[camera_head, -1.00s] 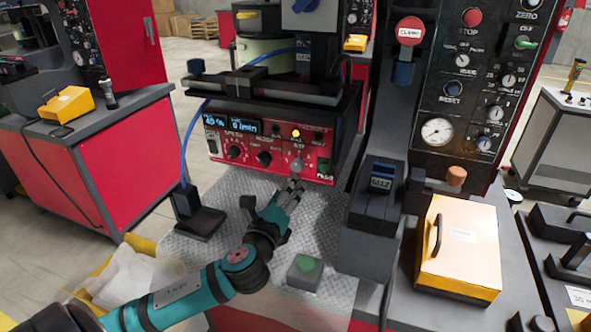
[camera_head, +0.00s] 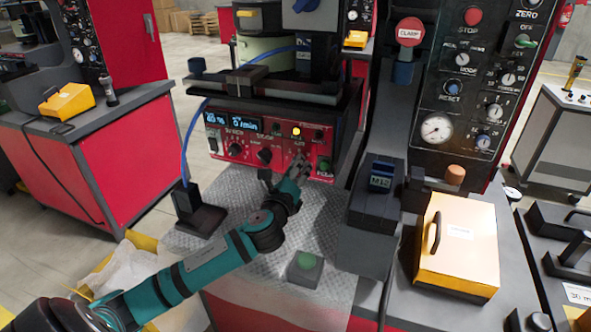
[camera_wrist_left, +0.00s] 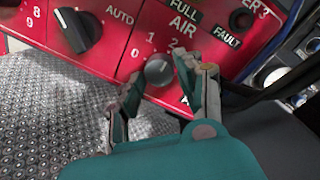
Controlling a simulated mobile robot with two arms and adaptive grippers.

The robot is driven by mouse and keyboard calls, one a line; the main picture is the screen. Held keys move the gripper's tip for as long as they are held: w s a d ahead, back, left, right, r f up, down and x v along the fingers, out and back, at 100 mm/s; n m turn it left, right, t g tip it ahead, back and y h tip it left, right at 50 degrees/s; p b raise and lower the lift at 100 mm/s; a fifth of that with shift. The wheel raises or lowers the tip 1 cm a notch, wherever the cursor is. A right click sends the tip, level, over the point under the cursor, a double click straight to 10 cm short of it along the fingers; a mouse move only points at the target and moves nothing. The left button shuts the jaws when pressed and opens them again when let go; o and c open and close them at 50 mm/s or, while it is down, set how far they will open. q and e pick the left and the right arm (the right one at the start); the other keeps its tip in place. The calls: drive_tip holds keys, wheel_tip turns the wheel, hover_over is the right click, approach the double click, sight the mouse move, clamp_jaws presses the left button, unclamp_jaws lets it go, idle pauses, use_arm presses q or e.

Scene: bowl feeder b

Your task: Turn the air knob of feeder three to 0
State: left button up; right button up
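The red control panel of feeder three (camera_head: 225,148) sits under the black feeder shelf in the head view. In the left wrist view the red panel (camera_wrist_left: 112,50) shows the word AIR, the digits 0, 1 and 2, and a label ending in "3". The round grey air knob (camera_wrist_left: 158,70) sits below that scale; its pointer mark is not clear. My left gripper (camera_wrist_left: 160,80) is open, its fingertips on either side of the knob with small gaps showing. In the head view my left gripper (camera_head: 296,166) is at the panel and covers the knob. My right gripper is not in view.
A black selector knob (camera_wrist_left: 77,30) marked AUTO is left of the air knob. A dark block marked M12 (camera_head: 378,205) and a yellow-topped box (camera_head: 459,240) stand to the right. A blue hose (camera_head: 184,140) hangs at left.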

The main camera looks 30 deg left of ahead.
use_arm(q)
clamp_jaws()
drive_tip(key=shift+n, duration=0.3)
drive_tip(key=n+p, duration=0.2)
drive_tip(key=n, duration=0.3)
drive_tip(key=n+p, duration=0.2)
drive_tip(key=n, duration=0.4)
drive_tip(key=n+h+p, duration=0.1)
drive_tip(key=n+p, duration=0.1)
drive_tip(key=n, duration=0.3)
drive_tip(key=shift+a+r+n+g+p, duration=0.1)
drive_tip(key=shift+r+n+g+p, duration=0.2)
drive_tip(key=shift+p, duration=0.1)
idle(0.4)
